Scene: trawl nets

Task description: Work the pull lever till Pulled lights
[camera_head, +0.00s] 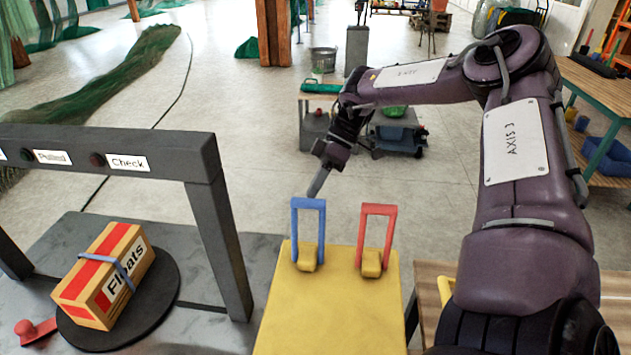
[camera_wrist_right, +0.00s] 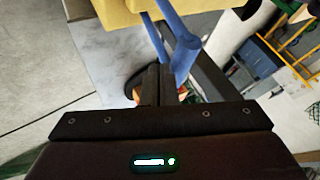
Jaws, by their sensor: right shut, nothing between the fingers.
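A yellow stand (camera_head: 325,315) carries a blue lever (camera_head: 294,228) on the left and a red lever (camera_head: 390,228) on the right, both upright loops. No label on either lever is readable. My right gripper (camera_head: 316,188) is shut and empty, at the top of the blue lever on its far side. In the right wrist view the shut fingers (camera_wrist_right: 158,85) are close beside the blue lever (camera_wrist_right: 190,48); I cannot tell whether they touch. The Pulled lamp (camera_head: 26,155) on the dark frame looks dark. My left gripper is not in view.
The grey frame (camera_head: 228,250) with a Check lamp (camera_head: 97,160) spans a round dark turntable (camera_head: 165,290) bearing a Floats box (camera_head: 105,275). A red-knobbed handle (camera_head: 30,330) is at the lower left. Open floor lies beyond the stand.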

